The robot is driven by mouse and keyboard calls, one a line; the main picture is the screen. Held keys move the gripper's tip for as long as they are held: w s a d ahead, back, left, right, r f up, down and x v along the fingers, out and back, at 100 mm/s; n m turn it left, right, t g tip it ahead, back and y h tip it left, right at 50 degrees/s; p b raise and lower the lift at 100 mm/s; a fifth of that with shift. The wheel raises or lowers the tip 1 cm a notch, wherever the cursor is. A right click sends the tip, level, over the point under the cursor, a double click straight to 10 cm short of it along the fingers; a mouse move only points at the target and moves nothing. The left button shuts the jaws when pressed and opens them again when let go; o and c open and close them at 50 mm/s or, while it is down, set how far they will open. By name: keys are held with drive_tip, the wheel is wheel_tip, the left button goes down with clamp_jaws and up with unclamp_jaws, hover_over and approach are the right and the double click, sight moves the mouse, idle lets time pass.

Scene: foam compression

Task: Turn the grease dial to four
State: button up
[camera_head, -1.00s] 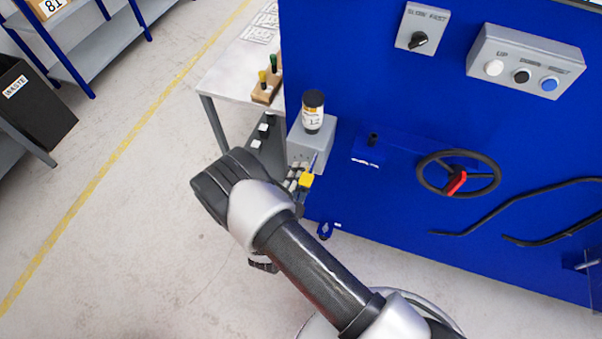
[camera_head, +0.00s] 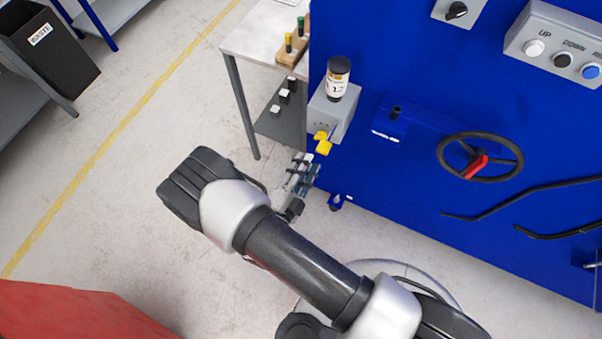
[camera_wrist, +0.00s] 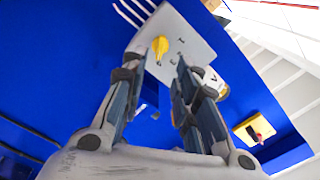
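The grease dial is a yellow knob (camera_head: 322,142) on the front of a grey box (camera_head: 345,112) fixed to the blue machine. In the wrist view the dial (camera_wrist: 159,47) sits on a light grey face with small dark marks around it. The marks are too small to read, so its setting cannot be told. My gripper (camera_head: 308,166) is just below and left of the dial in the head view. In the wrist view my gripper (camera_wrist: 159,66) has its two fingers spread, with the dial showing between and beyond the tips. Nothing is held.
A dark-capped bottle (camera_head: 338,78) stands on the grey box. A black handwheel (camera_head: 480,157) and a button panel (camera_head: 560,50) are to the right. A side table (camera_head: 262,32) stands behind left. A red surface (camera_head: 75,312) fills the lower left. Open floor lies left of my arm.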

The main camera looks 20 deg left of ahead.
drive_tip(key=shift+s, duration=1.6)
